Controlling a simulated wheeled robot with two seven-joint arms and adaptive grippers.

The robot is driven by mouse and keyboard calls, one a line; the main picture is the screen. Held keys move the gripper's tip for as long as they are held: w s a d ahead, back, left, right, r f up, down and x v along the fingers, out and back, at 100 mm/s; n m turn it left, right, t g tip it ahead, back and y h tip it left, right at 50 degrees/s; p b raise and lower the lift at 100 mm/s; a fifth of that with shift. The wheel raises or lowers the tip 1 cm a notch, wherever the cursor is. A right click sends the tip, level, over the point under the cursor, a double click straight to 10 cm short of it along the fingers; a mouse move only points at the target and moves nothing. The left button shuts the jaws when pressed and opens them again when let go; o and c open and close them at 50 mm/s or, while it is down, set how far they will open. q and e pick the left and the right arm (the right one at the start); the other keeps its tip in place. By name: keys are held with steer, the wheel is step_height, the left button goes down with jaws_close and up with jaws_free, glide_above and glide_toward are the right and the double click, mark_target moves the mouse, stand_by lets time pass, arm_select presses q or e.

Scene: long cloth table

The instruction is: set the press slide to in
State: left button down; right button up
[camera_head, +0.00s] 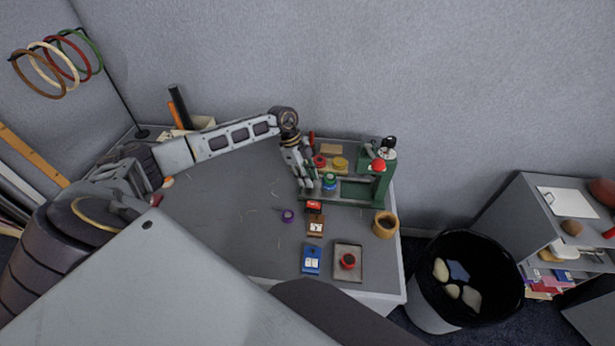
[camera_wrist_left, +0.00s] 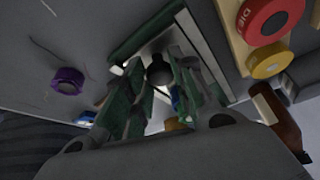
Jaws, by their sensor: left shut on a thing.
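The green press (camera_head: 381,186) stands at the back right of the table, with a red ball on its handle and a long base reaching left. A small blue piece (camera_head: 329,182) sits on the base, left of the press column. My left gripper (camera_head: 304,184) points down at the left end of the base. In the left wrist view, its green-padded fingers (camera_wrist_left: 158,92) are shut around a dark round slide knob (camera_wrist_left: 159,71) in front of the pale slide track. How far the slide sits in is partly hidden by the fingers. My right gripper is not in view.
Red and yellow dies (camera_head: 340,164) lie behind the base.

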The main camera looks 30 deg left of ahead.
mark_target(334, 176)
arm_select(q)
steer(key=shift+d, duration=0.15)
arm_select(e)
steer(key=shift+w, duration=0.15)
arm_select(q)
steer(key=shift+w+d, duration=0.15)
steer(key=shift+d, duration=0.05)
steer(key=w+d, duration=0.1)
steer(key=d, duration=0.1)
steer(key=w+d+p, duration=0.1)
steer(key=d, duration=0.2)
steer(key=w+d, duration=0.1)
steer(key=d, duration=0.1)
steer(key=shift+w+d+p, duration=0.3)
steer(key=shift+w+p, duration=0.05)
steer(key=shift+p, duration=0.05)
steer(key=shift+w+d, duration=0.25)
steer(key=shift+d, duration=0.25)
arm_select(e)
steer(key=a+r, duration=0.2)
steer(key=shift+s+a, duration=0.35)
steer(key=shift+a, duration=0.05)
arm_select(q)
steer(key=shift+r, duration=0.1)
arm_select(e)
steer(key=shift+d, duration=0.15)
